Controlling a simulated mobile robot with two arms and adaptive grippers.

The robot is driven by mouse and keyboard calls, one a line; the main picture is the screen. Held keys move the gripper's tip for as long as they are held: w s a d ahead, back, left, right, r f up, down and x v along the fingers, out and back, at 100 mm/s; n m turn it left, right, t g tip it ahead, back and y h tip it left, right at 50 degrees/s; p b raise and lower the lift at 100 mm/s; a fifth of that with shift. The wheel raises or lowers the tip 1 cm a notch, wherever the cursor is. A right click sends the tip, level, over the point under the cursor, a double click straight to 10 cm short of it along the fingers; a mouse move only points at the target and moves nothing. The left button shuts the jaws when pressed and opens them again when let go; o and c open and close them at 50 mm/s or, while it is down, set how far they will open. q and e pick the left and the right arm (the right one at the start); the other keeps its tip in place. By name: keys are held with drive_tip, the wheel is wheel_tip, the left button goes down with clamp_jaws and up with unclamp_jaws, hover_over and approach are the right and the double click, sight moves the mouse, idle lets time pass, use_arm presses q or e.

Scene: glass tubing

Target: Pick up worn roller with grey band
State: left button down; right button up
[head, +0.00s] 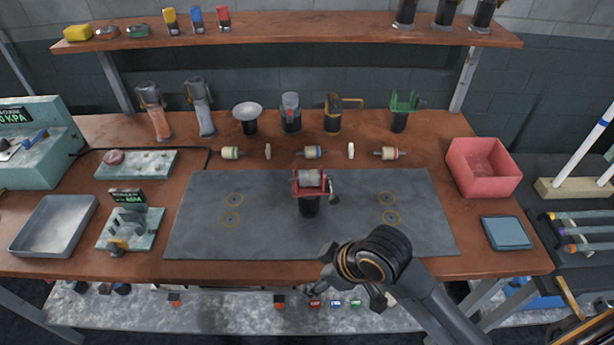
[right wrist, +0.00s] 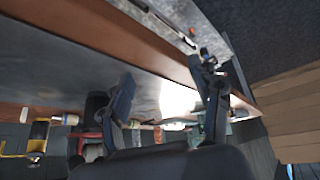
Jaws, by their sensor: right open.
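A grey roller (head: 309,179) sits in a red holder (head: 296,190) on a black post at the middle of the dark mat. It looks like the grey-banded one, but the band itself is too small to make out. In the right wrist view, part of the red holder shows low at the left with a pale roller (right wrist: 93,152) in it. My right gripper (head: 347,281) is open and empty over the table's front edge, in front and to the right of the holder. Its two spread fingers show in the wrist view (right wrist: 163,72). My left gripper is not in view.
Three pale rollers with coloured bands (head: 230,153) (head: 312,152) (head: 389,153) lie behind the mat (head: 270,235). A red bin (head: 482,168) and blue-grey pad (head: 507,233) stand right, a grey tray (head: 54,225) left. The mat's front is mostly clear.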

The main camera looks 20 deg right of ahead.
drive_tip(key=w+r+n, duration=0.4)
drive_tip(key=w, duration=0.2)
drive_tip(key=n, duration=0.4)
approach(308, 175)
drive_tip(key=shift+g, duration=0.4)
drive_tip(key=x, duration=0.1)
drive_tip(key=p+x, duration=0.1)
drive_tip(key=x, duration=0.3)
drive_tip(key=shift+w+d+r, duration=0.1)
drive_tip(key=shift+w, duration=0.15)
drive_tip(key=shift+w+f+p, duration=0.1)
drive_tip(key=shift+f+p, duration=0.15)
drive_tip(key=shift+p, duration=0.15)
drive_tip(key=p+x, duration=0.1)
drive_tip(key=x, duration=0.3)
drive_tip(key=shift+w+a+f, duration=0.2)
drive_tip(key=shift+a+f, duration=0.05)
drive_tip(key=c, duration=1.3)
